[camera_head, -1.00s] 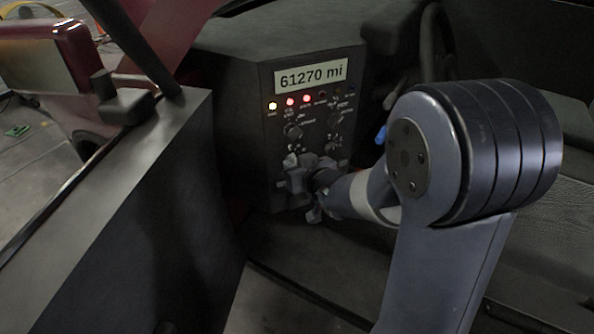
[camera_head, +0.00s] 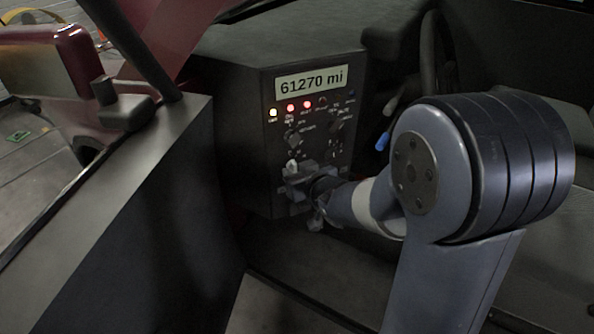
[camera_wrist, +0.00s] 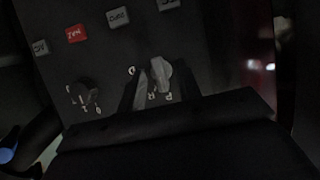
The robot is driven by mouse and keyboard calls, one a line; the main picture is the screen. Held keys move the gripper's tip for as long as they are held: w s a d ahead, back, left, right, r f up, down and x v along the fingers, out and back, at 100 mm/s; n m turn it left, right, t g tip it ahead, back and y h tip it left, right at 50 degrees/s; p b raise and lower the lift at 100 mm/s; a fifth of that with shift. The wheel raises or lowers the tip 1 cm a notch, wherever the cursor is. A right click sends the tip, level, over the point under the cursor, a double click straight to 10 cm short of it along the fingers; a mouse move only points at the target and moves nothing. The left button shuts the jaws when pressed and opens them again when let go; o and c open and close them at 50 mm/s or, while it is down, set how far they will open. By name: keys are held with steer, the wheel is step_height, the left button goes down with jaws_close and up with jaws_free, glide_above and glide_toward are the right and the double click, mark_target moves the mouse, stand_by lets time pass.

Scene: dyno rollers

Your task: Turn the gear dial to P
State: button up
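The gear dial is a pale pointed knob (camera_wrist: 160,76) in the wrist view, with small letters around it that are too dark to read surely. My gripper (camera_wrist: 160,92) is right at it, with a dark finger on each side of the knob. Whether the fingers press on it is too dark to tell. In the head view my gripper (camera_head: 298,183) is at the lower left of the black control panel (camera_head: 262,175) and hides most of the dial there.
The panel carries a "61270 mi" display (camera_head: 311,82), lit lamps (camera_head: 291,108) and other knobs (camera_head: 293,135). Another knob (camera_wrist: 86,92) is beside the dial in the wrist view. A car door (camera_head: 100,225) is at left; a steering wheel (camera_head: 432,50) is at right.

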steer(key=p+v, duration=0.2)
steer(key=v, duration=0.8)
steer(key=shift+s+p, duration=0.2)
steer(key=shift+p, duration=0.1)
steer(key=b+x, duration=0.3)
steer(key=x, duration=0.8)
steer(key=shift+r, duration=0.15)
steer(key=shift+s+d, duration=0.1)
steer(key=shift+s, duration=0.05)
